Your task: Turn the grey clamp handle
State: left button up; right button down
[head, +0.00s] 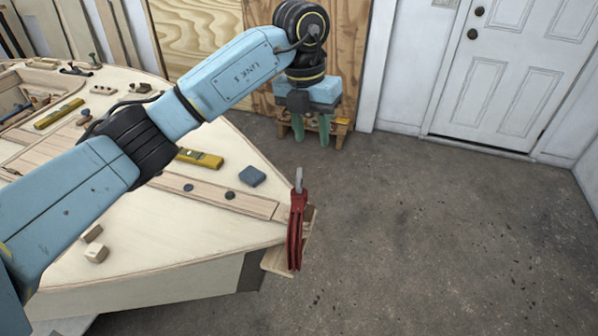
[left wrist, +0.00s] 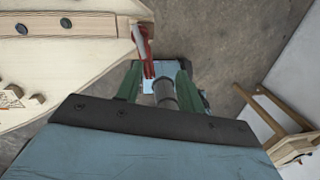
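The red clamp (head: 296,235) stands upright at the pointed end of the plywood hull (head: 215,225). Its grey handle (head: 299,180) sticks up from the top. My left gripper (head: 311,140) is beyond the clamp in the head view, its green fingers pointing down and apart with nothing held. In the left wrist view, the open fingers (left wrist: 158,80) show with the red clamp (left wrist: 149,66) beyond them, near the left finger. My right gripper is not in view.
A yellow level (head: 200,159) and a blue block (head: 252,176) lie on the hull, with small wooden blocks (head: 95,252) near its front edge. A low wooden stand (head: 340,128) is by the back wall. The concrete floor (head: 440,230) to the right is clear.

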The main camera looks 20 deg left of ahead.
aim_at(299, 178)
pick_arm(q)
jog(key=shift+n+y, duration=0.3)
jog(key=shift+y, duration=0.4)
jog(key=f, duration=0.4)
jog(key=a+f, duration=0.1)
jog(key=f, duration=0.3)
jog(key=a+f, duration=0.1)
jog(key=f, duration=0.3)
jog(key=shift+w+a+f, duration=0.1)
jog(key=shift+a, duration=0.15)
jog(key=shift+c, duration=0.4)
grip_shut()
